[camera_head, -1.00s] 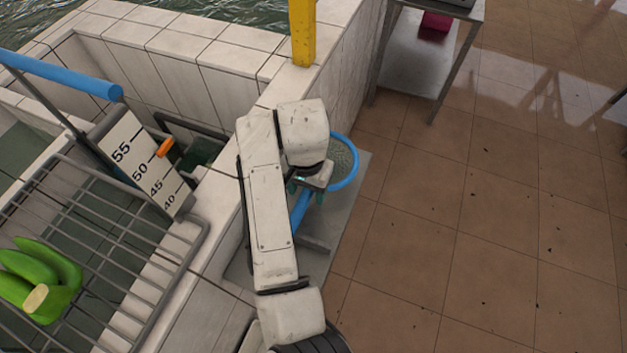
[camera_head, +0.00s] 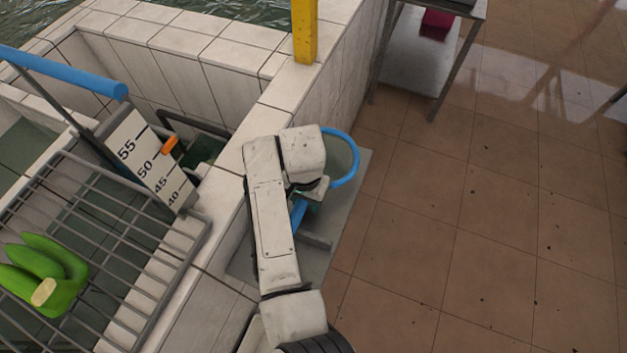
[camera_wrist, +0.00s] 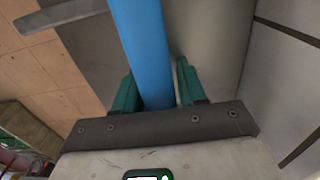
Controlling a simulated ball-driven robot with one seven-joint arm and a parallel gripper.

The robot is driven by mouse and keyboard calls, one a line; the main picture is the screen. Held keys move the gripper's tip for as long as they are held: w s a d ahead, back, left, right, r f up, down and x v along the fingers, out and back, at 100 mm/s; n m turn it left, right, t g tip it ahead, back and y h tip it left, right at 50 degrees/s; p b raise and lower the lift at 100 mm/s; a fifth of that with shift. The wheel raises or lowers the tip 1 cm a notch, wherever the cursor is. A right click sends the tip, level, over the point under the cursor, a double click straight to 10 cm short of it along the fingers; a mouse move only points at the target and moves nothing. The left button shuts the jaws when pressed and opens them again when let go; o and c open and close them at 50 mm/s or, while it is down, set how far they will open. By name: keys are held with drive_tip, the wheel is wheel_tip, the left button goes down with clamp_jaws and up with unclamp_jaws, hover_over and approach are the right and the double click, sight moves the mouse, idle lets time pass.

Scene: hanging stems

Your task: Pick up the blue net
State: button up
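The blue net (camera_head: 352,172) has a round blue rim with mesh and lies over a grey metal shelf beside the tiled wall in the head view. My arm hides part of it. In the wrist view its blue handle (camera_wrist: 143,50) runs between the two green fingers of my gripper (camera_wrist: 155,85). The fingers stand apart, one on each side of the handle, with a small gap visible at the right finger. In the head view my gripper (camera_head: 312,200) is at the handle, just below the rim, and mostly hidden by the arm.
The grey shelf (camera_head: 318,262) lies along the tiled wall (camera_head: 335,95). A yellow post (camera_head: 304,30) stands on the wall. Green bananas (camera_head: 40,275) rest on a wire rack (camera_head: 150,290) at left, near a numbered gauge (camera_head: 150,160). The tiled floor at right is clear.

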clamp_jaws()
drive_tip(key=shift+r, duration=0.1)
